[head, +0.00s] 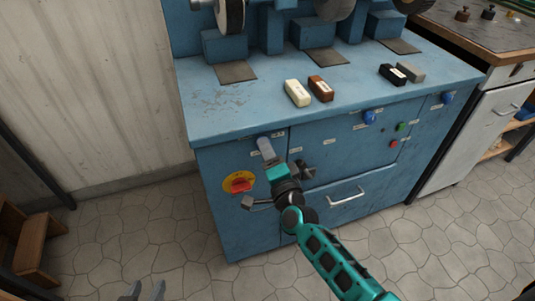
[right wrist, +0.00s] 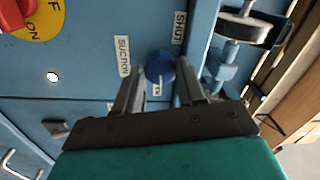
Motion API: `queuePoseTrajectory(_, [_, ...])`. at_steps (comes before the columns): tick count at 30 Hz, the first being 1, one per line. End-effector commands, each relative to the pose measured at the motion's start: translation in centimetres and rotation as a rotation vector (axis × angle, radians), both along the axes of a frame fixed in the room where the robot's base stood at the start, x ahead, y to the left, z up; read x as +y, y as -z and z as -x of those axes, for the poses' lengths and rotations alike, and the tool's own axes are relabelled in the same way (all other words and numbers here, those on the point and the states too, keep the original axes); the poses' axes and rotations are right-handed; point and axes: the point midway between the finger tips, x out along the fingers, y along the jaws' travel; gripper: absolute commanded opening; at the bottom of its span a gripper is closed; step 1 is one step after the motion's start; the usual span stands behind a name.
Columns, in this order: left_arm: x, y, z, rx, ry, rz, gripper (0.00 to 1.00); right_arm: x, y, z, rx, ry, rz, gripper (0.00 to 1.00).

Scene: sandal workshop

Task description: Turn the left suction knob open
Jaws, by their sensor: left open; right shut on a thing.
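The left suction knob (right wrist: 160,68) is round and blue, on the cabinet front in the right wrist view. The fingers of my right gripper (head: 266,147) stand on either side of it, shut on it. A "SUCTION" label (right wrist: 123,56) is left of the knob and a "SHUT" label (right wrist: 179,27) is above right. A small label just below the knob is partly hidden. I cannot tell which way the knob points. My left gripper (head: 143,291) is open and empty over the floor at the bottom left.
The blue cabinet (head: 230,215) carries two more blue knobs, a middle one (head: 369,117) and a right one (head: 447,97). A red switch on a yellow plate (head: 239,183) is left of my right gripper. A drawer handle (head: 346,196) sticks out to the right.

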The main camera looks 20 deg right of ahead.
Motion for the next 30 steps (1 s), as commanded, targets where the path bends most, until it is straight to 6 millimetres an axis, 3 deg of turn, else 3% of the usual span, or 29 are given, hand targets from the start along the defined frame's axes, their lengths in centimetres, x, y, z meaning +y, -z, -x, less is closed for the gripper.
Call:
queuePoseTrajectory(23, [-0.22, 0.07, -0.12, -0.002, 0.005, 0.003, 0.43, 0.03, 0.02, 0.02, 0.005, 0.000, -0.112, 0.09])
queuePoseTrajectory(24, [-0.22, 0.06, -0.13, -0.002, 0.005, 0.003, 0.43, 0.03, 0.02, 0.02, 0.005, 0.000, -0.112, 0.40])
queuePoseTrajectory(30, [-0.21, 0.04, -0.14, -0.003, 0.005, 0.003, 0.43, 0.03, 0.02, 0.01, 0.004, 0.000, -0.110, 0.59])
